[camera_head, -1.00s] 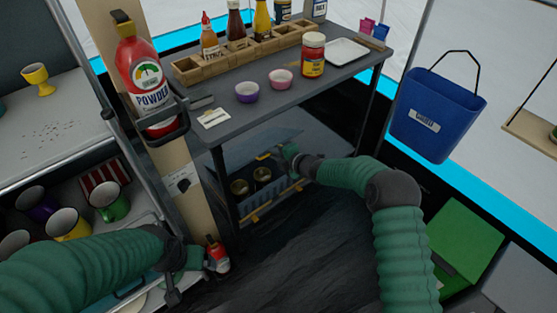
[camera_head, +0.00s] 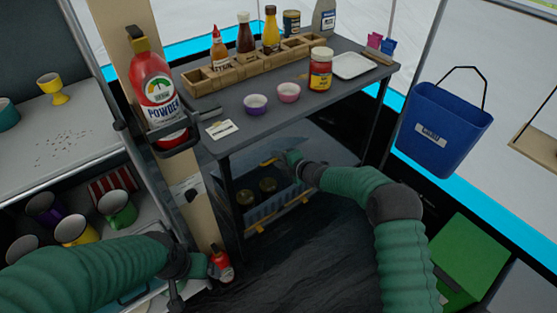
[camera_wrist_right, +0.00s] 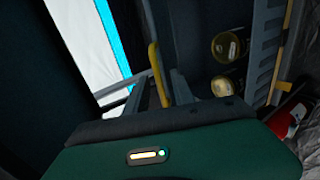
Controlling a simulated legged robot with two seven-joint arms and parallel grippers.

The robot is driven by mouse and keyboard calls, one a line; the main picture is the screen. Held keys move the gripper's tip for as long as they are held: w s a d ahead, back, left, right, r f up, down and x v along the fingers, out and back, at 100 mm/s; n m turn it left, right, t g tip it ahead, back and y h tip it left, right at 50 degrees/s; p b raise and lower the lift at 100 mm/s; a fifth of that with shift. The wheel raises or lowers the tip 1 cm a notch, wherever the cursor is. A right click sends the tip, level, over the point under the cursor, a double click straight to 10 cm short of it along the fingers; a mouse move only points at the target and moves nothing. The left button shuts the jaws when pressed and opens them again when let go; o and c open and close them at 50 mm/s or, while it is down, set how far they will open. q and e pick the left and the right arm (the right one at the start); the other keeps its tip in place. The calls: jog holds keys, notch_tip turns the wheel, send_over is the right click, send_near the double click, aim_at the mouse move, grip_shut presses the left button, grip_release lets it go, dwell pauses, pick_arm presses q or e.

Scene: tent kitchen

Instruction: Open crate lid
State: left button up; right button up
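The crate (camera_head: 277,208) sits on the floor under the dark table, with yellow clips on its front edge. Its translucent grey-blue lid (camera_head: 245,163) is tilted up at the back, and round gold-topped cans (camera_head: 267,185) show inside; two also show in the right wrist view (camera_wrist_right: 222,87). My right gripper (camera_head: 292,158) is at the lid's raised edge, beside a yellow clip. In the right wrist view this yellow clip (camera_wrist_right: 154,66) lies at the fingers (camera_wrist_right: 168,88); whether they grip it is unclear. My left gripper (camera_head: 177,287) hangs at the lower left, away from the crate, its fingers barely visible.
The table (camera_head: 330,107) above the crate carries bottles, bowls and a jar, limiting room overhead. A table leg (camera_head: 228,195) stands at the crate's left. A red-white bottle (camera_head: 220,262) is on the floor nearby. A mug shelf is left, a green box (camera_head: 460,258) right.

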jog(key=p+v, duration=0.5)
jog(key=v, duration=1.1)
jog(key=shift+s+d+r, duration=0.2)
jog(key=shift+s+r, duration=0.05)
